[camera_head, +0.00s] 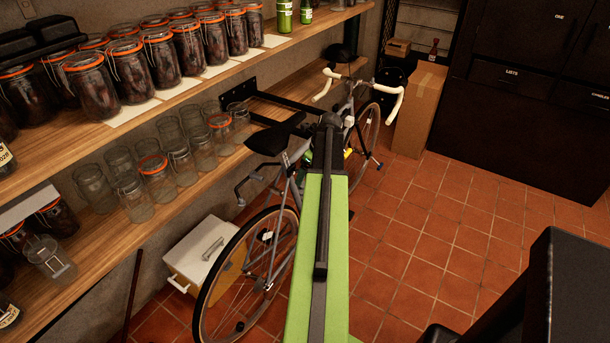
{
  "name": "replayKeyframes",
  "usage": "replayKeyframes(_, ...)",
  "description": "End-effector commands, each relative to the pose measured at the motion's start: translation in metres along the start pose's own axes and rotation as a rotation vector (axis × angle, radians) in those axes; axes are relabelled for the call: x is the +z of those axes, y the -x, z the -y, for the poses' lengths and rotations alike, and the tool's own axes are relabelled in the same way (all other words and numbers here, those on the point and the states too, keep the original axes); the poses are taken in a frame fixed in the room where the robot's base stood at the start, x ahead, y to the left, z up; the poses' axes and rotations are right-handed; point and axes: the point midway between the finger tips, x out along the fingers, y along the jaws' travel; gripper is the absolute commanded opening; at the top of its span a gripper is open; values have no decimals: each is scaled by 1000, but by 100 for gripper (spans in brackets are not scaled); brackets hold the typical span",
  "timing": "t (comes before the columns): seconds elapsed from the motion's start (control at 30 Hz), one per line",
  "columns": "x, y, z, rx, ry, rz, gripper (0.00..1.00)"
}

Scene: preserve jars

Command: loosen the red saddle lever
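A grey bicycle (281,205) stands on the tiled floor beside the shelves, partly hidden behind my green arm. Its black saddle (275,138) is in the middle of the view, just left of the far end of my arm. I cannot make out a red lever under the saddle; that area is small, dark and partly covered. My arm reaches forward from the bottom of the view, to the right of the saddle. The fingers of my gripper do not show, so I cannot see what they touch.
Wooden shelves on the left carry filled jars (95,85) and empty jars (157,178). A white-topped box (203,250) stands by the rear wheel. A cardboard box (419,110) and dark cabinets (530,125) are at the back.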

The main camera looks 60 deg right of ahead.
Motion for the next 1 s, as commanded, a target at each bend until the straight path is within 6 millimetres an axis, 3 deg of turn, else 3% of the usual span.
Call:
replayKeyframes(0.27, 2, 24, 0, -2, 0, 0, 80)
replayKeyframes(0.8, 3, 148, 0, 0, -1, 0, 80)
replayKeyframes(1.0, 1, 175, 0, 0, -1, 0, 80)
